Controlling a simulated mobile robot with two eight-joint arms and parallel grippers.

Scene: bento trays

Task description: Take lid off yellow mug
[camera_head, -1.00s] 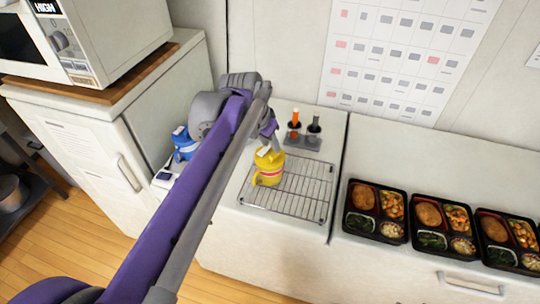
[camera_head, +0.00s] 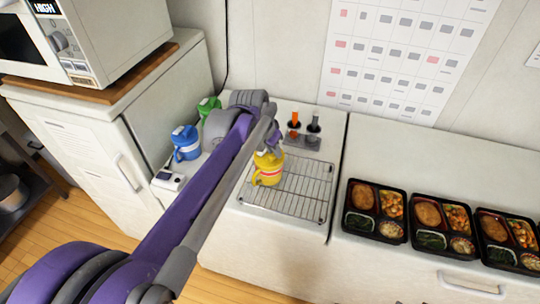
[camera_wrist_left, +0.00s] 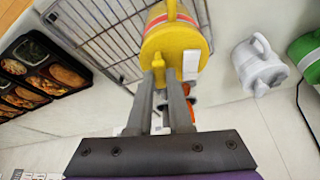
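The yellow mug (camera_head: 267,176) stands upright on the wire rack, with its yellow lid (camera_head: 269,158) on top. In the left wrist view the lid (camera_wrist_left: 178,45) faces the camera, with a raised yellow knob. My left gripper (camera_head: 272,147) is over the mug from above. In the left wrist view its two fingers (camera_wrist_left: 163,82) are close together, one on each side of the knob, and look shut on it. Their exact contact is partly hidden. My right gripper is not in view.
The wire rack (camera_head: 310,190) is otherwise empty. Blue (camera_head: 186,145) and green (camera_head: 208,104) mugs stand to the left; a white mug (camera_wrist_left: 258,68) shows in the wrist view. A holder (camera_head: 303,141) with orange and grey items is behind. Bento trays (camera_head: 375,238) line the right.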

